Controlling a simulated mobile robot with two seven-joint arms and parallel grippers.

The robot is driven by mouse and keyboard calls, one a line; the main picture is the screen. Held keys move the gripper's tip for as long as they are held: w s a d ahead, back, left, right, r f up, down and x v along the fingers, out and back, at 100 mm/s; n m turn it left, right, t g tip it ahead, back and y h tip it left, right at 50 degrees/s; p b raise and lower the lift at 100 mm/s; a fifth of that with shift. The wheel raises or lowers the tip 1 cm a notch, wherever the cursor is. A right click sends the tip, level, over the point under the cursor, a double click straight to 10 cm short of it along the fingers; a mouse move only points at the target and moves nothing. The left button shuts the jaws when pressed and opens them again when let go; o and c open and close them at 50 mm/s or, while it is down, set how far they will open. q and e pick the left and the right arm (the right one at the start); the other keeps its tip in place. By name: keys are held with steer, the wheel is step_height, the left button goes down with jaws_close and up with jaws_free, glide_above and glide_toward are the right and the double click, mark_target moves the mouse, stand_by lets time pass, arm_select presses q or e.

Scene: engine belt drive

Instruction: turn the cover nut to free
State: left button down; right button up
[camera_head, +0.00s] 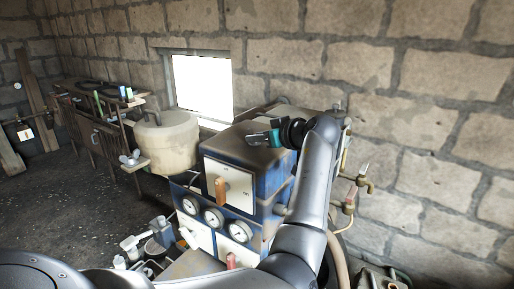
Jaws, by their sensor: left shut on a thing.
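I cannot make out the cover nut itself; the jaws and wrist hide what is held. The machine's front has a white panel (228,185) with an orange handle (221,191), and round gauges below it. My right gripper is not in view.
A cream drum (167,142) stands left of the machine. A bench (95,110) with tools is at the back left. Pipes with taps (362,182) run along the stone wall at right. The floor at left is mostly clear.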

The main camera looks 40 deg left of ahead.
arm_select(q)
steer(key=shift+w+f+n+g+b, duration=0.1)
steer(key=shift+w+n+g+b, duration=0.05)
steer(key=shift+n+g+b, duration=0.85)
steer(key=shift+w+f+n+g+b, duration=0.1)
steer(key=shift+n+g+b, duration=0.7)
steer(key=shift+g, duration=0.6)
steer(key=c, duration=0.7)
jaws_free()
steer(key=shift+r, duration=0.1)
steer(key=shift+w+d, duration=0.1)
steer(key=shift+d+r, duration=0.2)
steer(key=shift+d, duration=0.1)
steer(key=shift+v, duration=7.15)
steer(key=shift+f, duration=0.15)
